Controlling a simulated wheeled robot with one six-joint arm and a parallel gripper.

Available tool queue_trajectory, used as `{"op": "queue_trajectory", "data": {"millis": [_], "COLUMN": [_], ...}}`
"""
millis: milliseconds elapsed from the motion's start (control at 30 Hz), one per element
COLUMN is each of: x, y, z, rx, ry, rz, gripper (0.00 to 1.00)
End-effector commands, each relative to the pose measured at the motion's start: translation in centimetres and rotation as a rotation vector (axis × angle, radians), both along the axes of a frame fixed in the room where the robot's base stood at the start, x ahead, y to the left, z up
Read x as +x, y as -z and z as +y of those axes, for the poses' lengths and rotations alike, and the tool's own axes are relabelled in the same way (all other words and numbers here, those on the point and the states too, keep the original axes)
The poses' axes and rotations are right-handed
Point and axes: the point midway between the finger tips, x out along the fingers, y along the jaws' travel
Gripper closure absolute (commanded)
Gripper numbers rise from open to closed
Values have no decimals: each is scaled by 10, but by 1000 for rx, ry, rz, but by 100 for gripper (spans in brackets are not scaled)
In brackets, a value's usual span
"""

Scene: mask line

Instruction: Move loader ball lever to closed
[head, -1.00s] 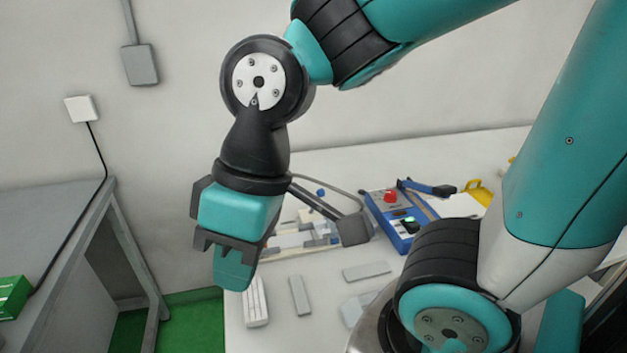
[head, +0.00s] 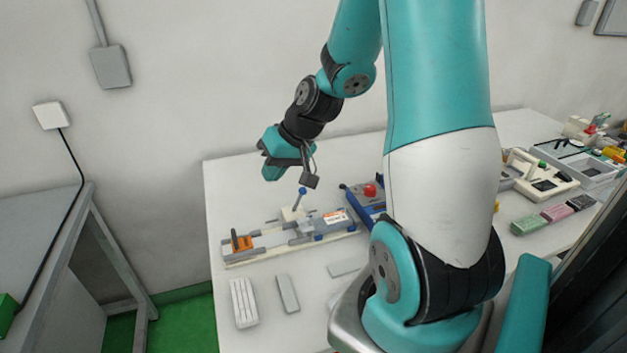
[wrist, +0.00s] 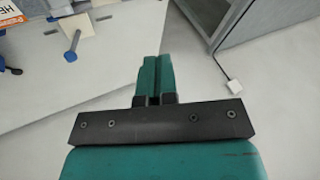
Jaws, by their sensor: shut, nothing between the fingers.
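The loader (head: 268,240) is a long low grey fixture on a pale base on the white table. The ball lever also shows at the upper left of the wrist view (wrist: 72,44). My gripper (head: 271,173) is above the table, up and to the left of the ball, and apart from it. In the wrist view its teal fingers (wrist: 152,63) are together with nothing between them.
A blue device with a red knob (head: 370,190) stands right of the loader, partly behind my arm. White and grey strips (head: 243,302) lie in front. A grey side table (head: 40,235) stands at left. More equipment and small boxes (head: 530,224) sit at the right.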

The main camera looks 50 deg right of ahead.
Motion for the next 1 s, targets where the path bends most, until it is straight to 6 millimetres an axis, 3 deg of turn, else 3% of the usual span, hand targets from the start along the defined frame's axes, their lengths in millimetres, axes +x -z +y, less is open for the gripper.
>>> {"op": "queue_trajectory", "data": {"millis": [33,100,200,300,467,833,1000], "x": [-5,-14,-33,-50,-62,-60,-50], "y": [9,24,42,55,63,66,80], "z": [-40,-86,-136,-167,-186,-186,-186], "rx": [8,6,-2,-11,-20,-19,-17], "ry": [115,243,390,487,545,545,543], "rz": [-4,-24,-46,-60,-68,-67,-65], "gripper": [100,100,100,100,100,100,100]}}
